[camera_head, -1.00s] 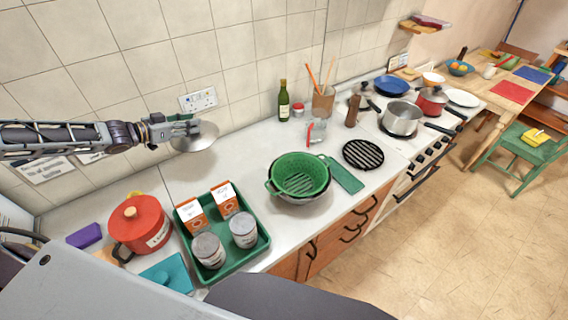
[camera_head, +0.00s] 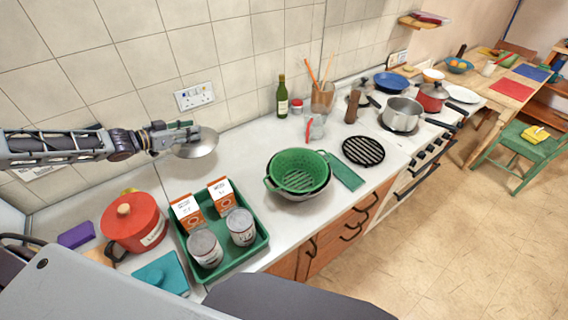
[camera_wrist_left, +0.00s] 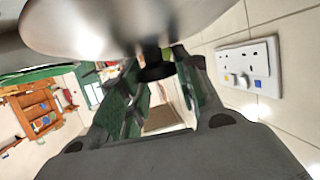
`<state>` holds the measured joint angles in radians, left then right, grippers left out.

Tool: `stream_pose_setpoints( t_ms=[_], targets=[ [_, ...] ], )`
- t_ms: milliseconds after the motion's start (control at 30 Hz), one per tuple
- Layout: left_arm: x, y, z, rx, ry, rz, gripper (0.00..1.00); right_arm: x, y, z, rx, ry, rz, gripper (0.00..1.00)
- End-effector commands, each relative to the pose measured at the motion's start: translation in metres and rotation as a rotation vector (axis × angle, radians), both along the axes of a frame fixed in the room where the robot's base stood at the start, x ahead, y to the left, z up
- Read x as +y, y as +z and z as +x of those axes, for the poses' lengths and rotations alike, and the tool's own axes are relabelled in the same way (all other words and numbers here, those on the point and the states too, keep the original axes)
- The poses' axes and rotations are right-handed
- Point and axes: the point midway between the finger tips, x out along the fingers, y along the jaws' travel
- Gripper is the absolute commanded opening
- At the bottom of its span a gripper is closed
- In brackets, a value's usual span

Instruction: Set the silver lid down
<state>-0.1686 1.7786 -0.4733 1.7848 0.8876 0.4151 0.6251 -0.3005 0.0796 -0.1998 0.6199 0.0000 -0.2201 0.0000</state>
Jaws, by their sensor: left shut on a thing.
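The silver lid (camera_head: 198,146) is a round shiny dome, held above the back of the counter near the tiled wall. My left gripper (camera_head: 184,134) is shut on it. In the left wrist view the lid (camera_wrist_left: 120,25) fills the top, and its dark knob (camera_wrist_left: 155,66) sits between the fingers of my left gripper (camera_wrist_left: 155,85). The lid appears tilted, and I cannot tell its exact height above the counter (camera_head: 236,152). My right gripper is not in view.
A green tray (camera_head: 232,262) with cartons and cans stands below the lid, beside a red pot (camera_head: 134,226). A green colander (camera_head: 298,172) sits to the right. A wall socket (camera_head: 196,96) is close behind. Counter between tray and wall is clear.

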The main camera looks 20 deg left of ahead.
Motion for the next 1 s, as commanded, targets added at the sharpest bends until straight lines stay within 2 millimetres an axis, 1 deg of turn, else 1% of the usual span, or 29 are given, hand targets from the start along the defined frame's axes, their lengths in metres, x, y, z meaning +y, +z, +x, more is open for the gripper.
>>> stream_pose_setpoints(
  t_ms=[33, 300, 667, 1000],
  targets=[
    [0.000, -0.006, 0.000, -0.001, 0.000, 0.000, 0.04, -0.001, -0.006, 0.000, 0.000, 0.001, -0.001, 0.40],
    [0.000, -0.018, 0.000, -0.001, 0.000, 0.000, 0.04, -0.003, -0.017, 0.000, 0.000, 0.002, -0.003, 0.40],
    [0.000, -0.019, 0.000, -0.001, 0.000, 0.000, 0.04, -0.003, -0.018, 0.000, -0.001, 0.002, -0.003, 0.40],
    [0.000, -0.019, 0.000, -0.001, 0.000, 0.000, 0.04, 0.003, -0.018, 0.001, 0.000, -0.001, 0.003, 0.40]
  ],
)
